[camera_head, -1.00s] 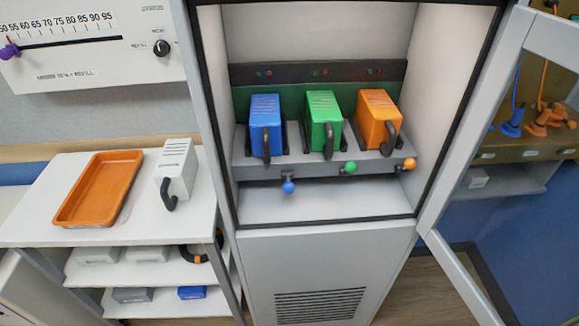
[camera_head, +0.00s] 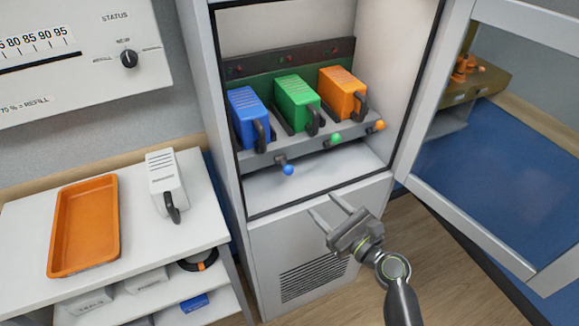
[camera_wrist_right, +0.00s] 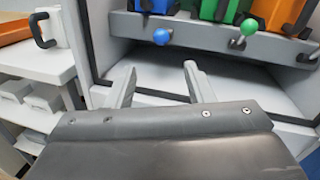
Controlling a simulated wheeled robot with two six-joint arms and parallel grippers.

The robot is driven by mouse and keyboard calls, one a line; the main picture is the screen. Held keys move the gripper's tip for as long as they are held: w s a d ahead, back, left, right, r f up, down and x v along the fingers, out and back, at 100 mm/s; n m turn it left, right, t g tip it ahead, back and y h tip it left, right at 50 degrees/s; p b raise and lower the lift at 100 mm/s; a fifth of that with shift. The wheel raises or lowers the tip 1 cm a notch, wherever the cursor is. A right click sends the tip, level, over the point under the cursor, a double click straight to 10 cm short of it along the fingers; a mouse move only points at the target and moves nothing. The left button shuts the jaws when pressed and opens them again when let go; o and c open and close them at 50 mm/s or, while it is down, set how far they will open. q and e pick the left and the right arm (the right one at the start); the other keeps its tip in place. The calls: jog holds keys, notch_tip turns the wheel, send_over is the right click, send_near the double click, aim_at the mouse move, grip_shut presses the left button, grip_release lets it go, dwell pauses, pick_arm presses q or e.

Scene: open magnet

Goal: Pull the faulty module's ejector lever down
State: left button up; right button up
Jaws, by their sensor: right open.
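A blue module (camera_head: 247,113), a green module (camera_head: 296,100) and an orange module (camera_head: 341,88) sit in a row in the open cabinet, each with a black handle. Below them are levers with a blue knob (camera_head: 288,170), a green knob (camera_head: 335,140) and an orange knob (camera_head: 379,125). The blue knob hangs lower against the shelf edge than the others. The status lights are too small to tell which module is faulty. My right gripper (camera_head: 324,204) is open and empty, below and in front of the knobs. In the right wrist view the blue knob (camera_wrist_right: 161,36) shows beyond its fingers. My left gripper is out of view.
The cabinet's glass door (camera_head: 440,120) stands open on the right. A white side table (camera_head: 140,240) at left holds an orange tray (camera_head: 112,225) and a white module (camera_head: 160,170). A wall panel with a dial (camera_head: 128,58) is at upper left.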

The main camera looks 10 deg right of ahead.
aim_at(290, 172)
jog(key=x, duration=1.7)
jog(key=shift+w+f+p, duration=0.1)
jog(key=shift+p, duration=0.25)
